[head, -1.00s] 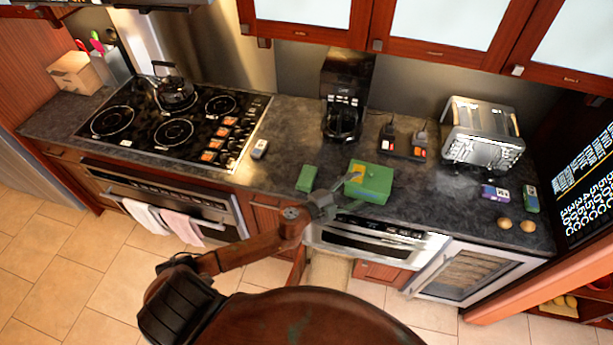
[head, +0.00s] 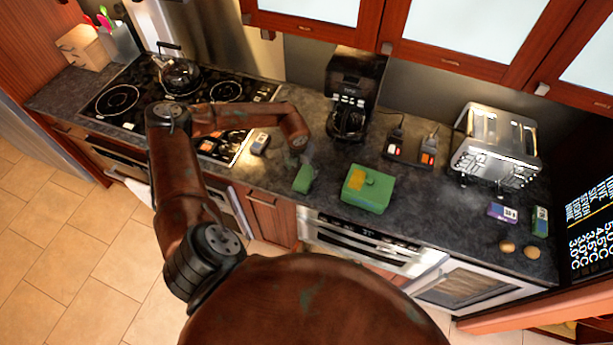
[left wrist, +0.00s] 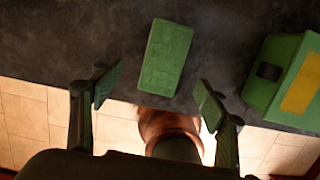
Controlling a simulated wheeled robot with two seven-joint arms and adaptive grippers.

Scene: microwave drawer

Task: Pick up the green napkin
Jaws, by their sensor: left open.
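The green napkin (head: 304,179), a small flat green block, lies on the dark counter left of a larger green box with a yellow patch (head: 368,189). My left gripper (head: 301,158) is above the counter by the napkin, small and blurred in the head view. In the left wrist view the napkin (left wrist: 166,57) lies ahead of my open, empty left gripper (left wrist: 157,95), roughly in line with the gap between its fingers. The green box (left wrist: 285,80) shows to the right there. My right gripper is not in view.
A coffee maker (head: 352,95) stands behind the napkin, and the stove (head: 170,100) is to the left. A toaster (head: 497,145), two round brown items (head: 519,250) and small packets stand to the right. The microwave drawer (head: 365,240) is below the counter edge.

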